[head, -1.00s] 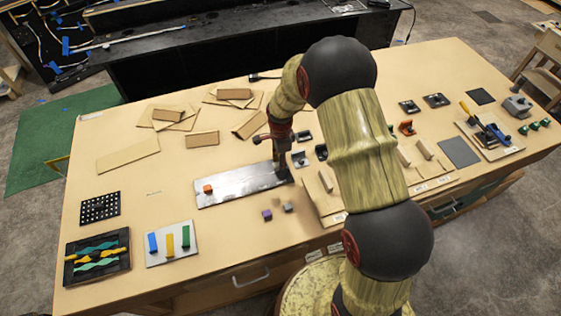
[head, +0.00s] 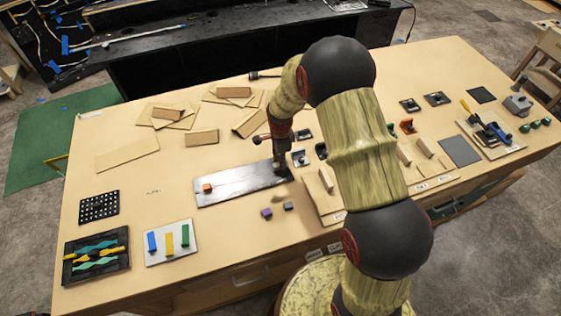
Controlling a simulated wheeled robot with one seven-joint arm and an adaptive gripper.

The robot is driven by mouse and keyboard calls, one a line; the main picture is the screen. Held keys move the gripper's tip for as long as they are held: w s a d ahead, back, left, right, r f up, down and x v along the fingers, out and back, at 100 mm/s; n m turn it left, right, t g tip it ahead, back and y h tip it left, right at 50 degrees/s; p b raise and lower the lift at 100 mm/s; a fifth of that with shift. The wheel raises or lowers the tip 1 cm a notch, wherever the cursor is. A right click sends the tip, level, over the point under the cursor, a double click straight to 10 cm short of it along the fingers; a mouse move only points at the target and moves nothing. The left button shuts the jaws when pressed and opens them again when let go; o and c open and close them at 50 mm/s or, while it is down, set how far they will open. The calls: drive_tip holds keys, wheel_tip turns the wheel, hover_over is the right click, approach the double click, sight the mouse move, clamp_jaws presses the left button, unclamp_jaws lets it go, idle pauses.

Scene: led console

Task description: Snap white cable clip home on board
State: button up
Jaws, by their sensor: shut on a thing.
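The board appears to be the shiny metal plate (head: 237,185) lying flat in the middle of the table, with a small orange block (head: 207,188) near its left end. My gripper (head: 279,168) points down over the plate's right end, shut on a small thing. I cannot make out that thing, and no white cable clip can be told apart in this view. Whether the gripper or what it holds touches the plate is unclear.
A purple cube (head: 266,213) and a grey cube (head: 288,206) lie in front of the plate. Wooden boards (head: 202,138) are scattered behind it. Dark fixtures (head: 301,157) stand close to the gripper's right.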

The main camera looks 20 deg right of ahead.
drive_tip(key=shift+f+b, duration=0.4)
drive_tip(key=shift+f, duration=0.25)
idle(0.9)
drive_tip(key=o, duration=0.8)
drive_tip(key=shift+o, duration=0.2)
wheel_tip(320, 180, up, 12)
idle(0.6)
